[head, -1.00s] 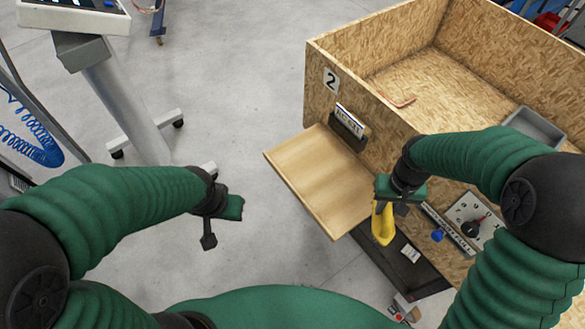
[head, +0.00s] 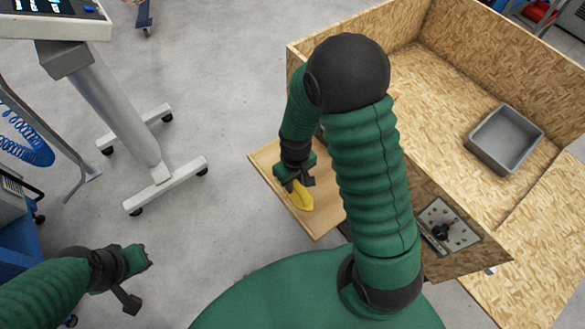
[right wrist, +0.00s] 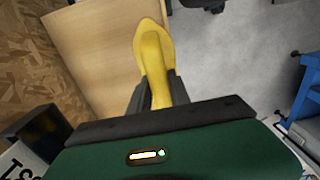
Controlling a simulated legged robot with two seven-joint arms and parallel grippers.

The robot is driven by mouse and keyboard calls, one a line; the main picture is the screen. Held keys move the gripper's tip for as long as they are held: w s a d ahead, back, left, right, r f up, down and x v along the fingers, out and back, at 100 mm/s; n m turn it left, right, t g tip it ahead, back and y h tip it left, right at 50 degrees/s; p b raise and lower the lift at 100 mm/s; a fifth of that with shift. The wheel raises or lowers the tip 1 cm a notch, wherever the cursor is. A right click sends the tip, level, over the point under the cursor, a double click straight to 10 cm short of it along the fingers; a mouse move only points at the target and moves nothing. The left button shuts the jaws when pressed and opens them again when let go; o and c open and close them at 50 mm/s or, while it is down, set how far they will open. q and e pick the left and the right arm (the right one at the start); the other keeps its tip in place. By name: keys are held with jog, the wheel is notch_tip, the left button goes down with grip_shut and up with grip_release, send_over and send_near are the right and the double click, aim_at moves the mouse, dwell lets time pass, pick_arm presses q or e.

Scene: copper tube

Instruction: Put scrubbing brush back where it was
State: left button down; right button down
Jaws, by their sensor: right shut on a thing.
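The yellow scrubbing brush (head: 301,197) is held in my right gripper (head: 296,182), over the small wooden shelf (head: 322,221) on the side of the crate. In the right wrist view the brush (right wrist: 152,55) sticks out from between the two dark fingers of the gripper (right wrist: 156,90), with the shelf (right wrist: 95,35) behind it. I cannot tell whether the brush touches the shelf. My left gripper (head: 138,278) is empty at the lower left, and its jaw opening is not clear.
The large chipboard crate (head: 440,190) stands right of the shelf, with a grey bin (head: 505,139) inside and a knob panel (head: 446,227) on its side. A wheeled stand (head: 130,120) is at left. Open grey floor lies between stand and shelf.

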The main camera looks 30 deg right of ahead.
jog(key=w+d+f, duration=0.1)
jog(key=w, duration=0.1)
jog(key=w+d+f, duration=0.1)
jog(key=w+d, duration=0.1)
jog(key=w+d+f+p, duration=0.1)
jog(key=w+d+f, duration=0.1)
jog(key=shift+d, duration=0.15)
jog(key=shift+w+a+f, duration=0.1)
jog(key=shift+a+f, duration=0.15)
jog(key=shift+a, duration=0.3)
jog(key=c, duration=1.6)
grip_release()
jog(key=shift+o, duration=1.4)
jog(key=shift+d, duration=0.15)
jog(key=shift+o, duration=0.6)
jog(key=shift+d, duration=0.25)
